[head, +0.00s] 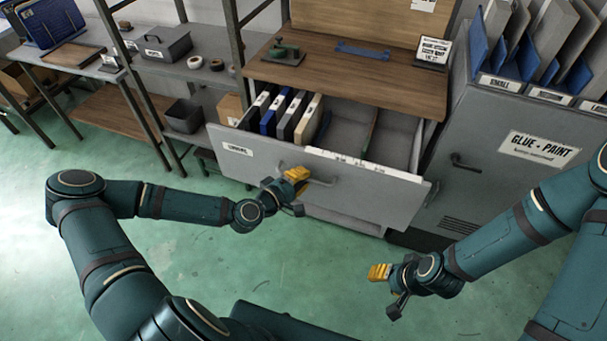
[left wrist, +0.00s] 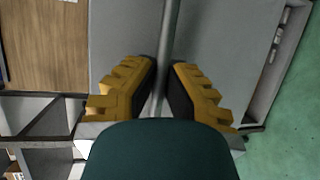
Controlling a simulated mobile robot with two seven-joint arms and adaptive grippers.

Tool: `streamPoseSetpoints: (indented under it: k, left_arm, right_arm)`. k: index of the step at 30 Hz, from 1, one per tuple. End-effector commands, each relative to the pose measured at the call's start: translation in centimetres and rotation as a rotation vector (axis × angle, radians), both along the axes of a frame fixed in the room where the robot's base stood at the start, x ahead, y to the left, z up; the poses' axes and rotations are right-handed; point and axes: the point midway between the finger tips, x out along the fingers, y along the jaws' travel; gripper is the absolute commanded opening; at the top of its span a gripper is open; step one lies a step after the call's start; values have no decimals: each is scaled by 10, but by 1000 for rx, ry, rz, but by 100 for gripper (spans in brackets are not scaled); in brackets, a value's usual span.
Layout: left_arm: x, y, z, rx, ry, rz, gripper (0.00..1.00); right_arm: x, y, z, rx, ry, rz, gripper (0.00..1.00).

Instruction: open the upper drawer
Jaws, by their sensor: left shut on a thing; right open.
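The upper drawer (head: 350,190) is pulled well out from the cabinet below the wooden worktop. Its grey front carries a label at the left and a bar handle (head: 322,182) near the middle. My left gripper (head: 296,177) is at that handle. In the left wrist view its yellow fingers (left wrist: 160,85) close on both sides of the grey handle bar (left wrist: 168,45). My right gripper (head: 384,285) is open and empty, low over the floor in front of the cabinet, apart from everything.
Binders (head: 286,115) stand in the drawer's left part; the other compartments look empty. A grey cabinet (head: 500,160) labelled "GLUE - PAINT" stands at the right. A shelf unit with a grey box (head: 165,46) is at the left. The green floor (head: 290,255) in front is clear.

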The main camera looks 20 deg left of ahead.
Motion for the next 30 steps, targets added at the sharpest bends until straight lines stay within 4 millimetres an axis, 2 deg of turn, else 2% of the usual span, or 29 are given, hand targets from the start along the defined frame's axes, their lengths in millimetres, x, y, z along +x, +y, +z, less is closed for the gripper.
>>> streamPoseSetpoints:
  k: [19,20,21,22,30]
  left_arm:
    - [-4,-2,-1,-1,3,-5,0]
    - [-4,-2,-1,-1,3,-5,21]
    - [-4,-2,-1,-1,2,-5,35]
    - [-4,-1,-1,-1,2,-4,41]
    - [-3,0,0,0,0,-2,41]
  right_arm:
    - [0,0,0,0,0,0,47]
    - [0,0,0,0,0,0,47]
    - [0,0,0,0,0,0,47]
    - [0,0,0,0,0,0,47]
    - [0,0,0,0,0,0,47]
